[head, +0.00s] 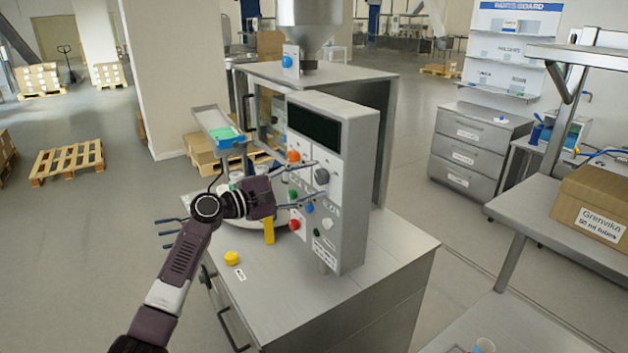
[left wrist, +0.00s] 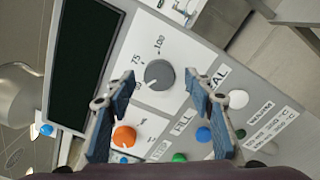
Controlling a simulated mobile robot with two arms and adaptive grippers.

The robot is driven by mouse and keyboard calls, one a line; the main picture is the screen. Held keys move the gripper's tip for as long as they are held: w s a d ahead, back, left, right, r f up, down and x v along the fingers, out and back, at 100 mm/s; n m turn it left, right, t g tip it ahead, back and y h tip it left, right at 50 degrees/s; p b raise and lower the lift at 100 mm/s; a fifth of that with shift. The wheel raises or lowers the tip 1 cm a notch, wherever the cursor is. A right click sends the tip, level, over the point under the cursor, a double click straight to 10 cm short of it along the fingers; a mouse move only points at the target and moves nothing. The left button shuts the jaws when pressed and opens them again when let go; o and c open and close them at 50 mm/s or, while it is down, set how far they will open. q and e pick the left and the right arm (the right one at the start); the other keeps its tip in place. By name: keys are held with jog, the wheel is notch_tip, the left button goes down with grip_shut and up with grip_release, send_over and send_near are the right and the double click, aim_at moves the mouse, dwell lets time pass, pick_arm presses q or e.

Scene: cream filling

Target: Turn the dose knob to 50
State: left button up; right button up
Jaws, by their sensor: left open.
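The grey dose knob (head: 321,176) sits on the white plate of the machine's control panel. In the left wrist view the knob (left wrist: 159,74) shows whole, with 75 and 100 printed beside it. A pale mark on the knob seems to point to the lower left; the 50 is not readable. My left gripper (head: 319,178) is open in front of the panel. In the left wrist view its fingertips (left wrist: 159,77) are on either side of the knob, with gaps showing. Whether they reach its depth I cannot tell. My right gripper is not in view.
An orange knob (left wrist: 123,136) is close to one left finger. Blue (left wrist: 203,134), green (left wrist: 179,158) and white (left wrist: 238,98) buttons are nearby. The dark display (head: 314,127) is above. A yellow object (head: 232,257) is on the machine's bench top.

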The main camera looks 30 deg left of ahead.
pick_arm(q)
jog(key=v, duration=1)
jog(key=shift+s+a, duration=0.15)
jog(key=shift+s, duration=0.15)
